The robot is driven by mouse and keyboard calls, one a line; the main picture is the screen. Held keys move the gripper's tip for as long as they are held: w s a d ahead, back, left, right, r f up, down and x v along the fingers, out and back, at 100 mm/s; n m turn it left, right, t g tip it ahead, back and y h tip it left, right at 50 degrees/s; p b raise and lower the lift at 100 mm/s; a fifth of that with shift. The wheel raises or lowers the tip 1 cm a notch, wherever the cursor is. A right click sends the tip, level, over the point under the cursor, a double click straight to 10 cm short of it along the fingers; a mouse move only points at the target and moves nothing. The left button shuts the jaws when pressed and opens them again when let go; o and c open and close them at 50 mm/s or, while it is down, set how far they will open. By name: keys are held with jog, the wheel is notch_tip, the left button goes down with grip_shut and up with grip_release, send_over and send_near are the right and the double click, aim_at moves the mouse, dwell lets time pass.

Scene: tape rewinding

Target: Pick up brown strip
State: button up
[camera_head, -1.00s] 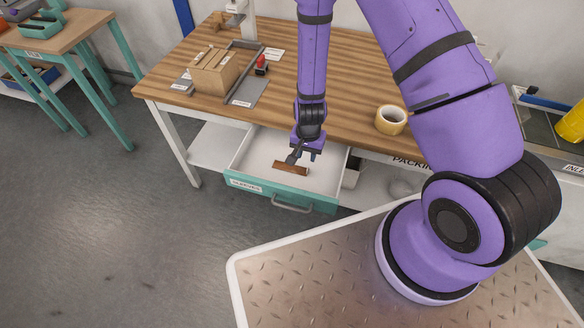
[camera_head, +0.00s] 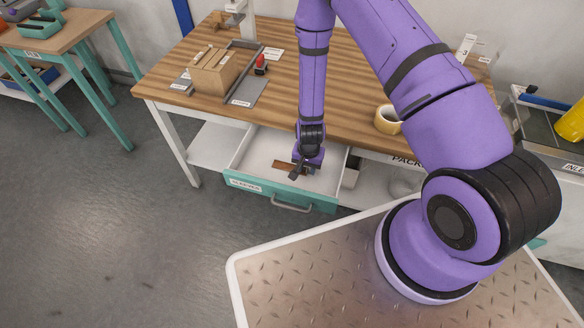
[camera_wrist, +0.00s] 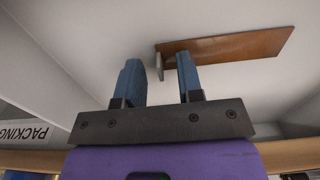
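The brown strip (camera_head: 282,165) lies flat on the white floor of an open drawer (camera_head: 322,205) with a teal front. In the wrist view the strip (camera_wrist: 236,46) runs to the upper right, with a small grey piece at its near end. My gripper (camera_head: 302,173) is over the strip's right part in the head view and hides that part.
The drawer walls stand close around my gripper. Above it, the wooden tabletop (camera_head: 220,112) holds a cardboard box (camera_head: 213,73), a grey tray (camera_head: 246,92), a red item (camera_head: 260,66) and a tape roll (camera_head: 387,120). The floor at left is clear.

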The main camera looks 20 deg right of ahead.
jog(key=shift+c, duration=0.2)
grip_shut()
jog(key=shift+r, duration=0.15)
